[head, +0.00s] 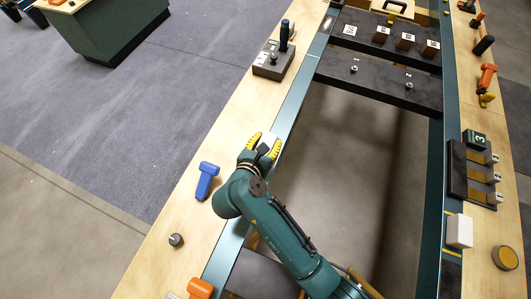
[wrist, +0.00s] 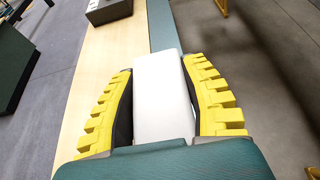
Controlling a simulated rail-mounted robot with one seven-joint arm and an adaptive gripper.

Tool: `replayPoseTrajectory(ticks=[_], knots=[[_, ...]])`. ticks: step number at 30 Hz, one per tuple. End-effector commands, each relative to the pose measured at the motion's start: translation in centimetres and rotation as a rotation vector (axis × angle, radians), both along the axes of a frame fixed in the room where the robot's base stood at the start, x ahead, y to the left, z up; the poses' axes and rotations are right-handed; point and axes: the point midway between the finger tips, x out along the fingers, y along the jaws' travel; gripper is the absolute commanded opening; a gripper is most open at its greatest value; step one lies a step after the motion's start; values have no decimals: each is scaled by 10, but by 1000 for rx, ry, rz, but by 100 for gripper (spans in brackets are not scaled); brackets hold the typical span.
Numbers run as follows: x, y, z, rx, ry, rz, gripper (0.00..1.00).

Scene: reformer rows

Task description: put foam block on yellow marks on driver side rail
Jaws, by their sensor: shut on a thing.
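My gripper (head: 264,144) is shut on a white foam block (wrist: 160,95), with yellow ribbed fingers on both sides of it. The block's top also shows between the fingers in the head view. The gripper is over the left rail, where the pale wood meets the green metal strip (head: 291,110). A second white block (head: 459,230) sits on the right rail, with short yellow marks (head: 451,252) beside it. I cannot tell from the frames which rail is the driver side.
A blue-handled tool (head: 207,180) lies on the left rail near my gripper. A grey box with a dark lever (head: 273,60) stands farther up that rail. Numbered clips on a dark plate (head: 478,175) and an orange tool (head: 487,78) are on the right rail.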

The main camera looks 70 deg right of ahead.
Motion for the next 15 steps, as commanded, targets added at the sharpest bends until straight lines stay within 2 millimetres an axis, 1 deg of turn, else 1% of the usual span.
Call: replayPoseTrajectory(ticks=[1, 5, 10, 12, 15], knots=[[0, 0, -17, 2, 4, 1, 24], [0, 0, -36, 1, 3, 0, 24], [0, 0, -69, 2, 4, 1, 24], [1, 0, -76, 1, 1, 2, 24], [1, 0, -75, 0, 0, 1, 24]])
